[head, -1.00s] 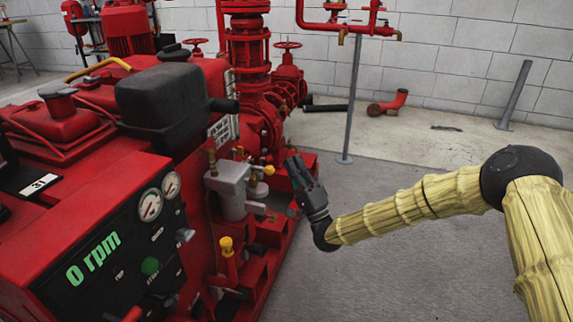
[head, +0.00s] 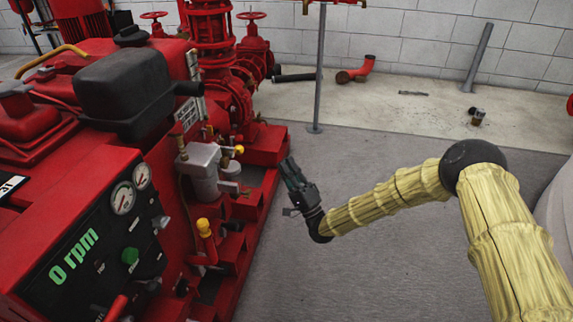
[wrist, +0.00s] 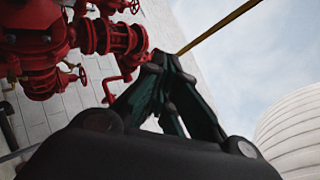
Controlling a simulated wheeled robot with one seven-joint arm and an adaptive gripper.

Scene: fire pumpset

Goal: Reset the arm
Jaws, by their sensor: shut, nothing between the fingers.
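My gripper (head: 290,170) is at the end of my yellow-sleeved arm, over the grey floor just right of the red pumpset. It is apart from the pumpset in the head view and points up and to the left. In the wrist view my gripper (wrist: 158,62) has its dark fingers meeting at the tips, with nothing between them. My arm is stretched out from the right side, bent at a dark round elbow joint.
The red pumpset (head: 95,195) with its gauge panel (head: 95,235) fills the left. A grey post (head: 319,70) stands behind my gripper. A red pipe elbow (head: 357,70) lies by the block wall. Grey floor (head: 390,145) beyond the arm is clear. A white rounded surface shows at right.

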